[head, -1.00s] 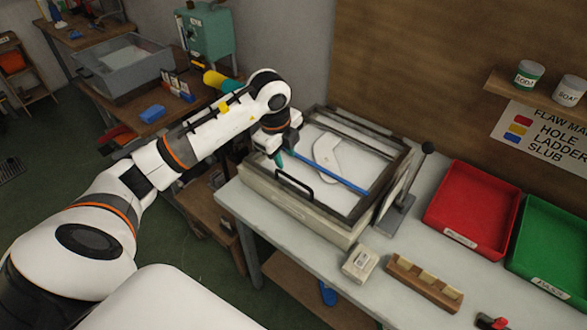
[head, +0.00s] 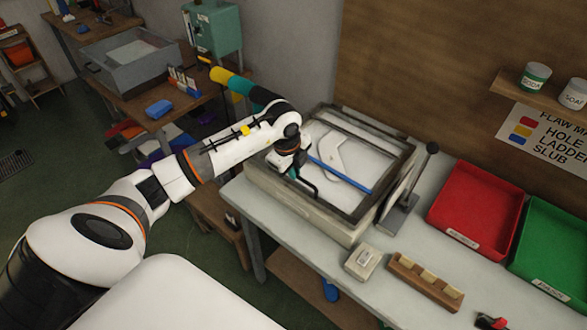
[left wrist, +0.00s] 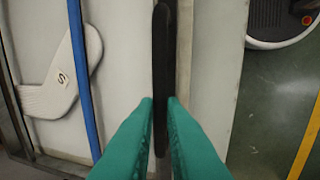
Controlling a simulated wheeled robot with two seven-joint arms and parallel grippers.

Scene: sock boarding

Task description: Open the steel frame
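The steel frame (head: 355,208) is a grey rectangular rim lying flat on a pale box on the bench. A dark bar handle (head: 308,190) sits on its near left side. A white sock shape (head: 330,152) and a blue strip (head: 345,176) show inside it; the sock (left wrist: 62,80) and strip (left wrist: 80,70) also show in the left wrist view. My left gripper (head: 294,174) is at the handle. In the left wrist view its green fingers (left wrist: 161,100) stand on either side of the dark handle (left wrist: 163,60) and look closed on it. My right gripper is out of view.
A lever stand (head: 405,205) is right of the frame. A small pale box (head: 363,261) and a wooden rack (head: 425,282) lie in front. Red (head: 473,212) and green (head: 545,245) trays stand to the right. A wooden wall (head: 440,80) rises behind.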

